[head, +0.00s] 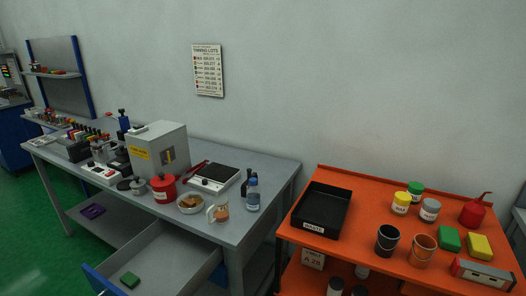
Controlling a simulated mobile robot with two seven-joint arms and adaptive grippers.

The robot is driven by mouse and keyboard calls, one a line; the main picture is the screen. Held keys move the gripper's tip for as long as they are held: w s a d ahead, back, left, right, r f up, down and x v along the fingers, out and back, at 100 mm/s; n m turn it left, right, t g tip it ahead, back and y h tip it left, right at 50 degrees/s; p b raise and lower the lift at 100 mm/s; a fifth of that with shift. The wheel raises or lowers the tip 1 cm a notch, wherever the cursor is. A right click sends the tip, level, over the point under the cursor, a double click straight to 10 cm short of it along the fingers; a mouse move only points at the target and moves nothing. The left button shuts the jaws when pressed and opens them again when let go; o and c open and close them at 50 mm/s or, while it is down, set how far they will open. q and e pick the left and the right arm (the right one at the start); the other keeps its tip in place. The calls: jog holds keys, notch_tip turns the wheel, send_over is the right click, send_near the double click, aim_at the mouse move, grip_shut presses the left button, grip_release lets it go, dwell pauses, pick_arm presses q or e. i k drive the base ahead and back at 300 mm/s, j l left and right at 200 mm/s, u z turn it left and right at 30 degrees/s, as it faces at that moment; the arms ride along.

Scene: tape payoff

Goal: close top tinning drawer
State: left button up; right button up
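A drawer under the grey workbench (265,173) stands pulled open at the lower middle of the head view. The drawer's blue front (98,281) is at the lower left and is cut off by the picture's bottom edge. I cannot tell from this view whether other drawers are below it. Neither of my grippers shows in the head view.
On the bench stand a grey box machine (158,148), a red pot (163,188), a bowl (190,203), a glass mug (218,211) and a bottle (252,195). An orange cart (345,245) with a black tray (322,209) stands at the right. Green floor (58,258) is clear at left.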

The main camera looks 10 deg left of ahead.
aim_at(169, 259)
jog(key=u, duration=1.55)
